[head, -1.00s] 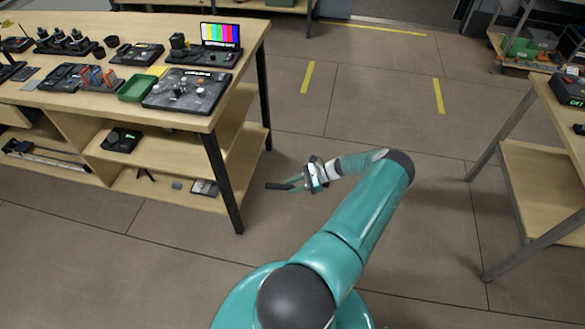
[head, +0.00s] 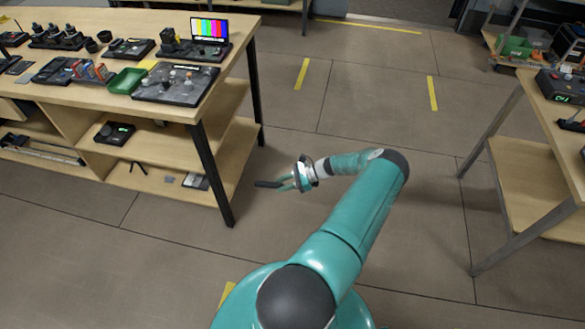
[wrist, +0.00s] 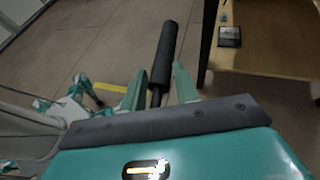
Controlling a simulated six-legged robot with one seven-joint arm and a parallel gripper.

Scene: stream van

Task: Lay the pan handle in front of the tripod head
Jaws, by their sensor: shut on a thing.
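My gripper (head: 285,182) is shut on the pan handle (head: 267,184), a slim black rod, over the open floor right of the left workbench's front leg. In the wrist view the handle (wrist: 165,52) sticks out away from me between the two teal fingers (wrist: 158,88). Its thinner end lies between the fingers. I cannot surely pick out the tripod head. A small upright black device (head: 169,40) stands on the left bench beside the colour-bar monitor, too small to identify.
The left workbench (head: 150,110) holds a green tray (head: 126,81), a dark control panel (head: 176,84) and several black devices; shelves below hold gear. Another table (head: 530,165) stands at the right. The floor between is clear, with yellow marks (head: 302,74).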

